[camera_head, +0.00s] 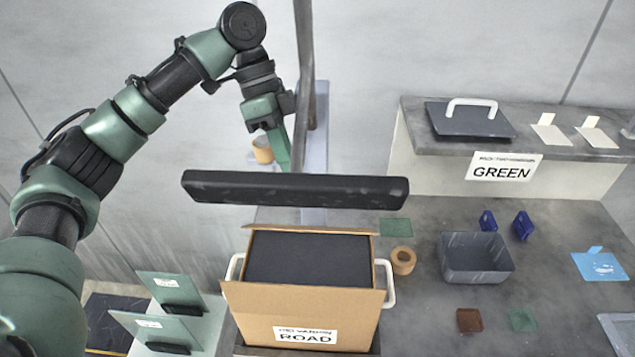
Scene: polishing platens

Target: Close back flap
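An open cardboard box (255,300) with a ROAD label stands at the front centre. A dark block or pad (308,258) fills its top opening. The back flap (310,230) shows only as a thin brown strip along the box's far edge, seen nearly edge-on. My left gripper (279,150) is beyond the box and up from it, pointing down, with a green finger showing. Its lower end is hidden behind a long black slab, so its opening and any contact with the flap cannot be seen. My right gripper is not in view.
The black slab (295,188) spans the space above the box's far edge. White handles (388,284) flank the box. Right on the grey bench are a tape roll (403,260), a grey bin (476,260) and blue clips (522,225). Glass plates (172,290) stand at the left.

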